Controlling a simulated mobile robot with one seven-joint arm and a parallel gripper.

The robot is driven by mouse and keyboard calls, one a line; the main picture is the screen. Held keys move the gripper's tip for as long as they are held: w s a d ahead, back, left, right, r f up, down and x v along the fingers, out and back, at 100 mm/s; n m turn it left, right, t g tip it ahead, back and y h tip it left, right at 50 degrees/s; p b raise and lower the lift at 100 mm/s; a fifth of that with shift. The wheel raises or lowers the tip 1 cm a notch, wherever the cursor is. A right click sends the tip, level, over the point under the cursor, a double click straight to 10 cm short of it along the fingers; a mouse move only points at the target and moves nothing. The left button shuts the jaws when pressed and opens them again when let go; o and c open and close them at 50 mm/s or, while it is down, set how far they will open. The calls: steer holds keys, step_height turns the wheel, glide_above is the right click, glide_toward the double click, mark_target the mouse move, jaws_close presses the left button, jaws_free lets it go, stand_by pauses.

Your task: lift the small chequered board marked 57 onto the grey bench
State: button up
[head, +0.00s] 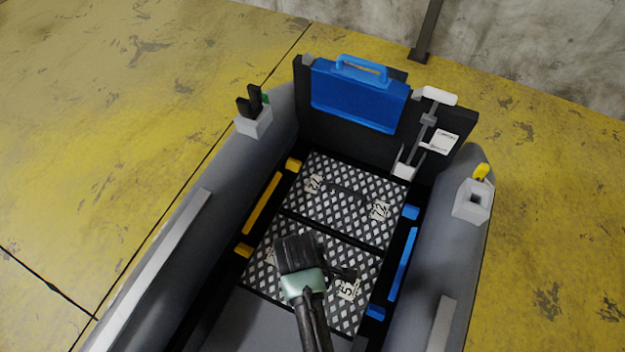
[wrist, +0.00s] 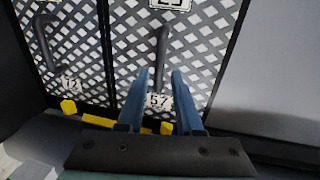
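The small chequered board marked 57 (head: 340,313) lies flat in the boat floor, nearest me of two chequered boards. In the wrist view the board (wrist: 205,62) has its label between my fingers and a dark bar handle beyond their tips. My gripper (head: 299,254) is over this board and covers part of it; in the wrist view my gripper (wrist: 161,73) is open, with nothing between its fingers. I cannot tell its height above the board. A grey surface (head: 236,325) at the near end of the floor may be the grey bench; my arm hides part of it.
A second chequered board (head: 330,205) adjoins on the far side. Yellow bars (head: 262,203) line the left, blue bars (head: 401,262) the right. Grey tubes wall both sides. A blue case (head: 358,98) hangs on the dark transom, beside a white-topped device (head: 432,110).

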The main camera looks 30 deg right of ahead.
steer(key=f, duration=0.4)
steer(key=w+f+b, duration=0.1)
steer(key=f, duration=0.1)
steer(key=shift+d+f, duration=0.15)
steer(key=shift+d, duration=0.25)
jaws_close()
stand_by(1.1)
